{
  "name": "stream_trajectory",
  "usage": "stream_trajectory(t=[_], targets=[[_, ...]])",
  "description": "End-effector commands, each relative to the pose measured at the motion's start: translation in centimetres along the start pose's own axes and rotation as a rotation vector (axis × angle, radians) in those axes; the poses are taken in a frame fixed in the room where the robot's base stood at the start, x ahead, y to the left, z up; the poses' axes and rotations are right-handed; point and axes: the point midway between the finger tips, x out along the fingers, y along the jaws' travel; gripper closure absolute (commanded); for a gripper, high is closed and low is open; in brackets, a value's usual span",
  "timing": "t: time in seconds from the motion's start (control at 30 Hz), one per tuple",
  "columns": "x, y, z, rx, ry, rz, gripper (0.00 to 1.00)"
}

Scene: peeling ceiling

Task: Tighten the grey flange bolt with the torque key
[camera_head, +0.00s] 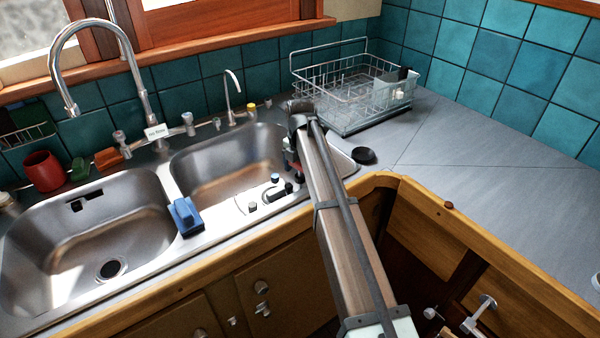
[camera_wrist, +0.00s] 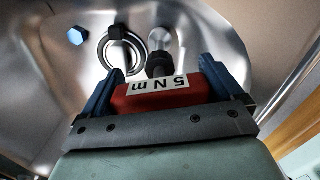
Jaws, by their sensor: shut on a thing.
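My gripper (camera_wrist: 168,88) has dark blue fingers shut on the red torque key (camera_wrist: 150,96), whose white label reads "5 N m". The key's black socket end (camera_wrist: 158,65) points away from the wrist camera, toward the metal sink surface. A grey round part (camera_wrist: 160,40), possibly the grey flange bolt, shows just beyond the socket. I cannot tell whether they touch. A blue hex-headed bolt (camera_wrist: 76,36) is at the upper left, apart from the key. In the head view my arm covers much of the gripper, above the right basin's front edge.
Small fittings (camera_head: 270,195) sit on the sink's front ledge. A blue object (camera_head: 186,216) stands between the basins. A wire dish rack (camera_head: 345,118) and a black round piece (camera_head: 363,155) are on the counter. The right counter (camera_head: 490,160) is mostly clear.

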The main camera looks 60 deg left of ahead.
Motion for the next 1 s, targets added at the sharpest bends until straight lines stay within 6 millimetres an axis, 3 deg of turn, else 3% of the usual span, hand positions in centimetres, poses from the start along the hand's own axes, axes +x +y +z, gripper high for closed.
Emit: stream_trajectory(t=[0.17,0.6,1.0], targets=[[-0.9,0.0,0.0,-0.001,0.000,0.000,0.60],[-5.9,0.0,0.0,-0.001,0.000,0.000,0.60],[-6.0,0.0,0.0,-0.001,0.000,-0.001,0.60]])
